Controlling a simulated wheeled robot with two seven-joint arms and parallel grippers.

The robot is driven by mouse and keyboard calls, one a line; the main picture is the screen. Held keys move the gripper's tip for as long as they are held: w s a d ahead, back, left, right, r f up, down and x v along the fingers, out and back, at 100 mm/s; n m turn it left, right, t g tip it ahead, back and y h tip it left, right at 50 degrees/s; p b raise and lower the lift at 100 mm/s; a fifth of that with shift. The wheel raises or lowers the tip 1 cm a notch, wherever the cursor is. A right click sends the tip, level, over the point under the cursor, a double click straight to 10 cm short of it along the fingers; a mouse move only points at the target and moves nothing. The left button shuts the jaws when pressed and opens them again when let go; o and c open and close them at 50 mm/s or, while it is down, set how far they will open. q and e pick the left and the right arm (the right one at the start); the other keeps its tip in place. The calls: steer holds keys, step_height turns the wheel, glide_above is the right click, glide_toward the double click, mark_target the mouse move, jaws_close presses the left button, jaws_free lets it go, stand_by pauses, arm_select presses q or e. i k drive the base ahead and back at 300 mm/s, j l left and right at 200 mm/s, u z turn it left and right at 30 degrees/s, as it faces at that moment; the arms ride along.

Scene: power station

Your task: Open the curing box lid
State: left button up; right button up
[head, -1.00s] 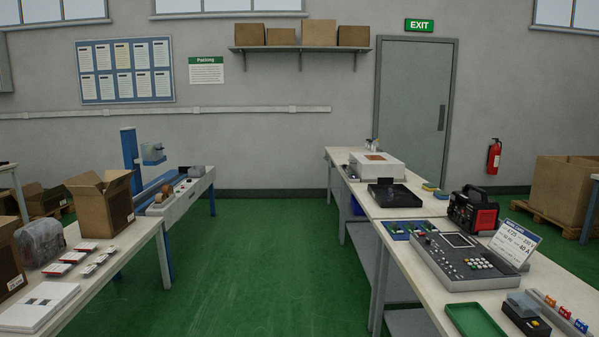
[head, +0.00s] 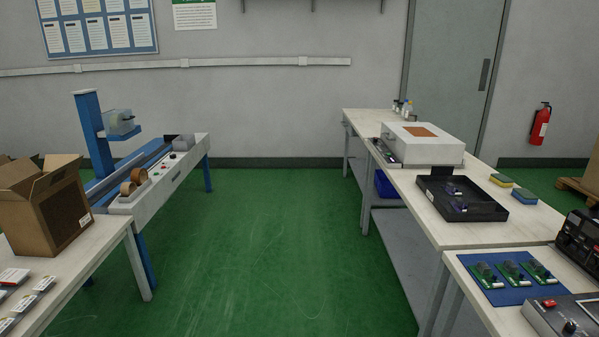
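The curing box (head: 421,152) is a white box with an orange-brown window (head: 418,130) in its top. It stands on the right-hand white bench toward the back, and its lid looks closed. I am some distance short of it, with the open green floor in front of me. Neither of my grippers shows in the head view.
A black open tray (head: 462,198), sponges (head: 512,188), and a blue mat with small circuit boards (head: 491,283) lie nearer on the right bench (head: 428,211). Small bottles (head: 403,107) stand behind the box. A tape machine (head: 158,178) and cardboard box (head: 45,207) line the left. The green aisle (head: 265,245) is clear.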

mark_target(421, 144)
steer(key=i, duration=0.9)
steer(key=i+z, duration=0.1)
steer(key=i, duration=0.8)
steer(key=i+j, duration=0.2)
steer(key=i, duration=0.7)
steer(key=l+z, duration=0.05)
